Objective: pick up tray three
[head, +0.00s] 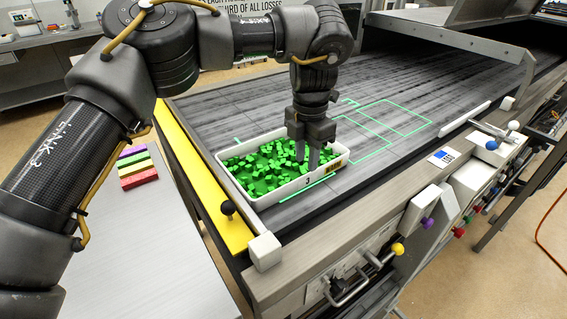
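Tray three (275,199) is a white tray full of green blocks, with a "3" and a yellow label on its near side. It rests on the dark, streaked belt surface, near the surface's left end. My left gripper (307,160) points down at the tray's right part, by its near wall. Its two fingers are apart with a gap between them. I cannot tell whether they straddle the wall or touch it. My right gripper is out of view.
Green outlines (385,125) mark empty spots on the dark surface (440,85) to the right. A yellow edge strip (205,185) and a side table (150,235) with coloured bars (137,168) lie left. Knobs and handles line the machine's front, including a yellow knob (397,249).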

